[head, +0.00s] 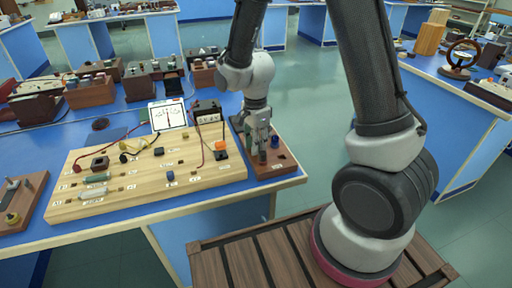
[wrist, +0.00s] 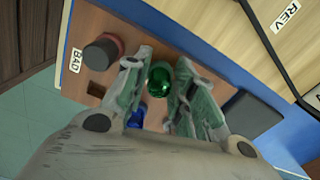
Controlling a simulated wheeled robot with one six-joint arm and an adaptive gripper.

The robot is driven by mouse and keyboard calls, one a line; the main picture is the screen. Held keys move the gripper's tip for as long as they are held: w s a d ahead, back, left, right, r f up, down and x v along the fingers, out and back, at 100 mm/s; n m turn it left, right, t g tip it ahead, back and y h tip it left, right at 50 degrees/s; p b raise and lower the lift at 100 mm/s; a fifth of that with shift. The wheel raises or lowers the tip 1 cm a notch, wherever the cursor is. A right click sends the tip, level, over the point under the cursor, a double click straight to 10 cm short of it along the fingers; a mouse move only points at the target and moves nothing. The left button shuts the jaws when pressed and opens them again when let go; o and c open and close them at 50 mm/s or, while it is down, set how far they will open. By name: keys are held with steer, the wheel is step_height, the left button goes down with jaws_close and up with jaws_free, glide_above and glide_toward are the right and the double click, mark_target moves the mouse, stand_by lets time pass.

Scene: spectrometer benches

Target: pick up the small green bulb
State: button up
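The small green bulb (wrist: 159,78) is glossy and dark green. In the wrist view it lies between the two fingertips of my gripper (wrist: 160,84), which points down over a small brown board (wrist: 85,25). The fingers are parted with the bulb between them; firm contact on both sides does not show. In the head view my gripper (head: 262,150) is low over the same board (head: 272,172) at the bench's right corner, and I cannot make out the green bulb there. A blue bulb (wrist: 137,117) is partly hidden beside the left finger.
A dark round-topped piece with a red base (wrist: 103,50) stands near the "BAD" label (wrist: 76,61). A dark grey block (wrist: 252,114) lies right of the fingers. The large pale circuit board (head: 135,190) with wires fills the bench's front. Open floor (head: 310,110) lies right of the bench.

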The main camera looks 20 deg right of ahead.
step_height(320, 180, up, 13)
steer(key=shift+c, duration=0.4)
steer(key=shift+f, duration=0.1)
stand_by(0.5)
